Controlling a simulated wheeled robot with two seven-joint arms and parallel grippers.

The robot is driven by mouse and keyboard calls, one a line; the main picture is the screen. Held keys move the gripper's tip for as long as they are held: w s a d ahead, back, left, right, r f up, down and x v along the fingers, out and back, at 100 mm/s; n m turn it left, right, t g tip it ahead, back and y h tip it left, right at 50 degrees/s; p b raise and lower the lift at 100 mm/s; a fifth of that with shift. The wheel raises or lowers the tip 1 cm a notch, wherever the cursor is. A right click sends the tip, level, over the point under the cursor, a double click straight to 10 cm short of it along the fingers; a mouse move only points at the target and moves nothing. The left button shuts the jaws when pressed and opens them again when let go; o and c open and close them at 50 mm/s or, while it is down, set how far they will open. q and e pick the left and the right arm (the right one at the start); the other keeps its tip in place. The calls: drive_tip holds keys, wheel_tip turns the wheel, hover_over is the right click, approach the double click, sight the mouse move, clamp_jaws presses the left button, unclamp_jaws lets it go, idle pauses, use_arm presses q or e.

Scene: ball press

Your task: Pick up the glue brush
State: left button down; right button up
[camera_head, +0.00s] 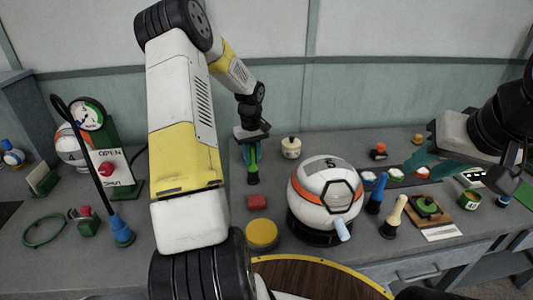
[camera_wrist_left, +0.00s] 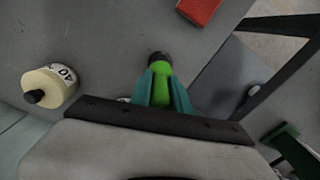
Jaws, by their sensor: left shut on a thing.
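The glue brush, green with a dark tip, is held in my left gripper (camera_head: 251,158) left of the ball, its dark end pointing down near the bench top. In the left wrist view the green brush (camera_wrist_left: 161,68) sits between the two teal fingers (camera_wrist_left: 160,95), which are shut on it. Whether its tip touches the bench is hard to tell. My right gripper (camera_head: 425,165) is at the right, above the small dishes. Its teal fingers show, but their opening is unclear.
A white and orange ball (camera_head: 317,205) marked 5 sits on a dark stand. A cream pot (camera_head: 291,147), red block (camera_head: 257,202) and yellow disc (camera_head: 262,234) lie near my left gripper. Blue (camera_head: 376,194) and cream (camera_head: 394,217) handled tools stand right of the ball.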

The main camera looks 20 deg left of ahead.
use_arm(q)
drive_tip(key=shift+r, duration=0.1)
wheel_tip(320, 180, up, 10)
drive_tip(key=shift+f, duration=0.1)
idle(2.7)
